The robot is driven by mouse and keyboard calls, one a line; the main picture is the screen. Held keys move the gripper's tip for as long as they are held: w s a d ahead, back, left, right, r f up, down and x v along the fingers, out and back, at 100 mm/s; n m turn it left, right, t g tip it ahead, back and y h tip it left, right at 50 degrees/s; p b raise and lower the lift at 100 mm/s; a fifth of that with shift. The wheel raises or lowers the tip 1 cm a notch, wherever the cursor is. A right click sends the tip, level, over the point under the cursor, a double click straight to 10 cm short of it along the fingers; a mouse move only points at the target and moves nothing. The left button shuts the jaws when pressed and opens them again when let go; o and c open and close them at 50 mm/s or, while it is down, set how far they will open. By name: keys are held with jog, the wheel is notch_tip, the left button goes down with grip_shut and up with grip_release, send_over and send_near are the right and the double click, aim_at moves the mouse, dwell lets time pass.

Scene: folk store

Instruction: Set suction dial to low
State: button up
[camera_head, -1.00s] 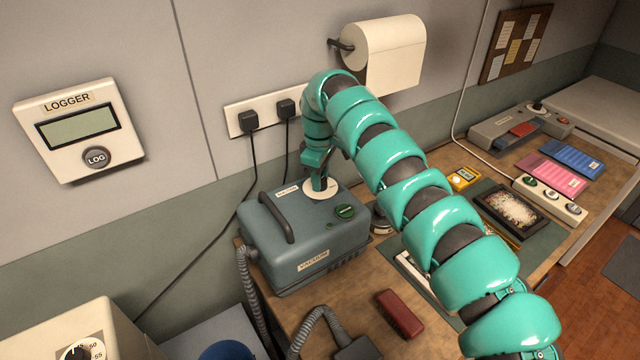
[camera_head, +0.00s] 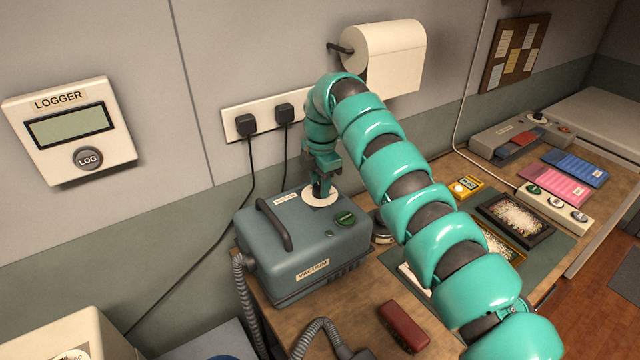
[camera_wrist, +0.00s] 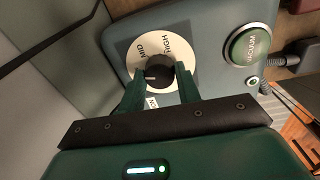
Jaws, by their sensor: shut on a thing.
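The grey-blue vacuum box (camera_head: 300,240) stands on the wooden bench. Its suction dial has a round white plate (camera_head: 311,203) on the box top, marked MID and HIGH in the wrist view (camera_wrist: 134,58); a third label is partly hidden between my fingers. The dark knob (camera_wrist: 153,64) sits at the plate's middle, with a small pale mark on its near side. My gripper (camera_head: 320,192) comes down from above. Its green fingers (camera_wrist: 160,73) are shut on the knob, one on each side.
A green button (camera_head: 345,218) sits right of the dial, and a dark carry handle (camera_head: 275,225) rises to its left. Plugs and cables (camera_head: 246,125) are on the wall behind. A dark red block (camera_head: 403,326) lies on the bench in front.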

jog(key=shift+n, duration=1.5)
jog(key=o, duration=1)
jog(key=shift+r, duration=0.1)
jog(key=r, duration=0.4)
jog(key=r+p, duration=0.1)
jog(key=r, duration=0.3)
jog(key=r+p, duration=0.1)
jog(key=r, duration=0.2)
jog(key=shift+s+d+r, duration=0.15)
jog(key=shift+d+r, duration=0.1)
jog(key=shift+r, duration=0.15)
jog(key=shift+s, duration=0.1)
